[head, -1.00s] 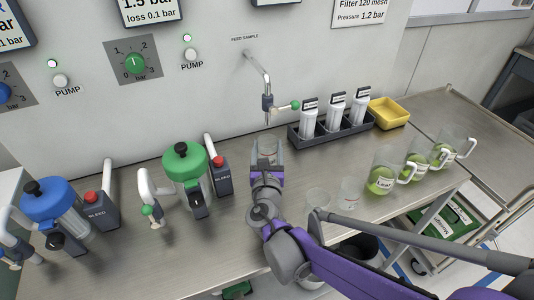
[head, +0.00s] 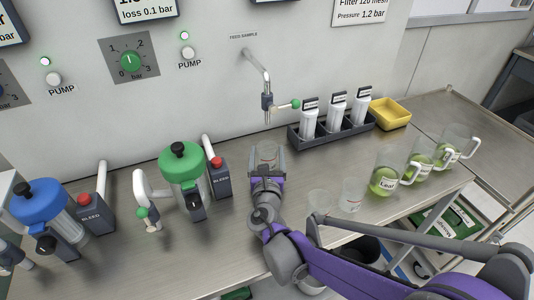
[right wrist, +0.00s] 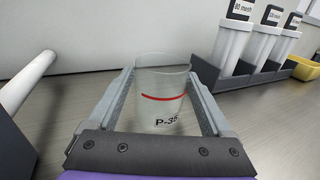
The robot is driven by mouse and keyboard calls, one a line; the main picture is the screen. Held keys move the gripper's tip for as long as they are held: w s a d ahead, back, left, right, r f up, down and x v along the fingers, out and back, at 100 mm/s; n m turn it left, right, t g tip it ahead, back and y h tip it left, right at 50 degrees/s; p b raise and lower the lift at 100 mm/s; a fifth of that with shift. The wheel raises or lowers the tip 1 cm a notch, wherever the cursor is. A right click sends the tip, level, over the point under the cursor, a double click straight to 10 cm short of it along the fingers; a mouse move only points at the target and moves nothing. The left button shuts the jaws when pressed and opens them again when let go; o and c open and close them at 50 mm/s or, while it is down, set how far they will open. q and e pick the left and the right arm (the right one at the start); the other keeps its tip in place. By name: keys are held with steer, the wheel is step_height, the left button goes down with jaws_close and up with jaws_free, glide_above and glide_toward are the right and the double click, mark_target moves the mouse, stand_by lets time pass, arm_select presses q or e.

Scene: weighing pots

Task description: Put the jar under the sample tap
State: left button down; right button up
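The jar (head: 267,154) is a clear glass beaker below the sample tap (head: 267,101). In the right wrist view, the jar (right wrist: 162,98) is upright, with a red line and a "P-35" label. It looks empty. My right gripper (head: 267,163) has its fingers on both sides of the jar and looks shut on it; the wrist view also shows the gripper (right wrist: 161,82). The jar's rim is a little below the tap's outlet. Its base is hidden, so I cannot tell whether it rests on the bench. My left gripper is out of view.
A green-lidded vessel (head: 182,165) and a white bent pipe (head: 146,200) stand left of the jar. A black rack with white filters (head: 338,112) stands right. Two clear beakers (head: 352,195) stand nearer. Several mugs of green liquid (head: 385,182) and a yellow tray (head: 389,115) are farther right.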

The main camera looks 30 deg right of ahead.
steer(key=shift+o, duration=0.5)
steer(key=shift+r, duration=0.3)
steer(key=p+v, duration=0.1)
steer(key=v, duration=1.1)
steer(key=shift+f+p, duration=0.1)
steer(key=shift+p, duration=0.3)
